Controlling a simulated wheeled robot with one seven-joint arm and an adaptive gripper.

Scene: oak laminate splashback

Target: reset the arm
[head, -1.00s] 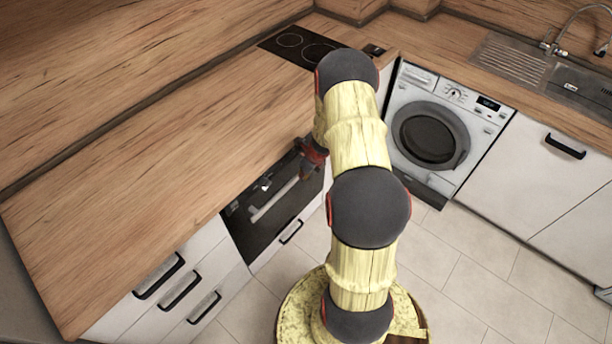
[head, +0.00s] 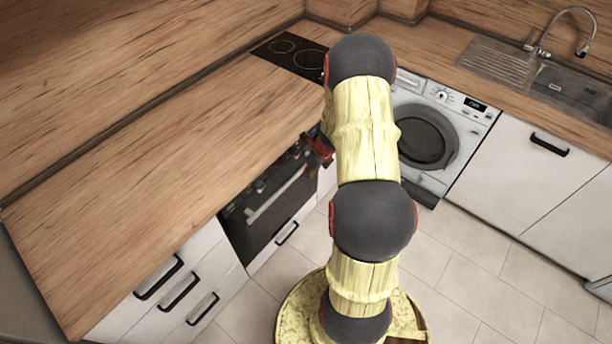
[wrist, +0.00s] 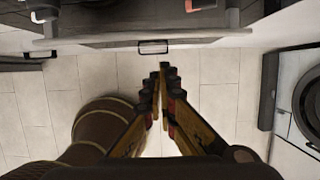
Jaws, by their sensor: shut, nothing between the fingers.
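My arm, yellow with dark grey joints, rises in the middle of the head view and bends over toward the oven. My gripper (wrist: 164,78) shows in the wrist view with its fingertips together and nothing between them. It is over the tiled floor, in front of the oven and a drawer below it. In the head view, a small red and dark part of the gripper (head: 319,150) shows beside the oven's upper right; my arm hides the rest.
The oven (head: 258,222) with its bar handle is set under the wooden worktop (head: 150,170). A hob (head: 290,52) lies at the back. The washing machine (head: 463,118) stands right of my arm, near a sink (head: 575,90). Floor tiles (head: 460,285) at right are clear.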

